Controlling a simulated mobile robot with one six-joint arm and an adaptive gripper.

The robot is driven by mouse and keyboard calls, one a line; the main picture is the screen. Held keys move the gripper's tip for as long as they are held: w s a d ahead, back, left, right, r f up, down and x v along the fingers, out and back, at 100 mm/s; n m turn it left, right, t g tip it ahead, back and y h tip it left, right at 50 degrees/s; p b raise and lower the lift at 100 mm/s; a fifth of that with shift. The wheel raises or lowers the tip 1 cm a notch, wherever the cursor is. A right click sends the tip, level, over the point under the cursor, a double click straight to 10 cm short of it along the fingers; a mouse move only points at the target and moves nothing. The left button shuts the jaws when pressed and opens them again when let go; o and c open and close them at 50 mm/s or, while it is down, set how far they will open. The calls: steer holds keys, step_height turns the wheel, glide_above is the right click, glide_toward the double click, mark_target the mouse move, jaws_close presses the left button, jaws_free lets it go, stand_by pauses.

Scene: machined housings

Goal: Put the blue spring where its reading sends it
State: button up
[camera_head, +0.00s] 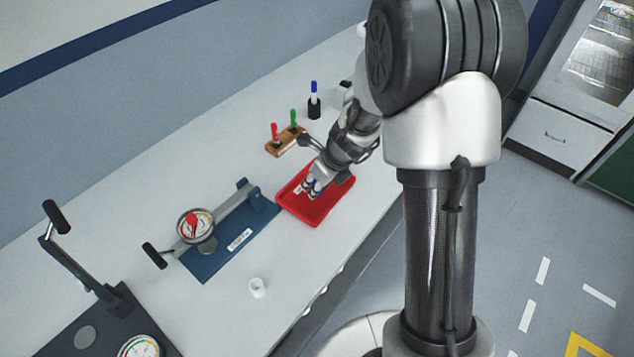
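My gripper (311,187) reaches down over the red tray (318,214), its fingertips at or just above the tray floor. Small pale and dark blue shapes show at the fingertips, too small to tell whether they are finger parts or a blue spring. I cannot tell whether the gripper is open or shut. A lever device with a round dial gauge (195,225) stands on a blue labelled plate (211,265) left of the tray. Its dial shows a large red patch; the reading is too small to make out. A second dial gauge (140,347) is cut off at the bottom left.
A wooden block (286,141) holds a red and a green marker behind the tray. A blue marker (314,88) stands in a black holder. A small white cup (258,288) stands near the front edge. A dark lever (75,262) rises at left. White bench between is clear.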

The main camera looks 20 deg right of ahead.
steer(key=shift+o, duration=1)
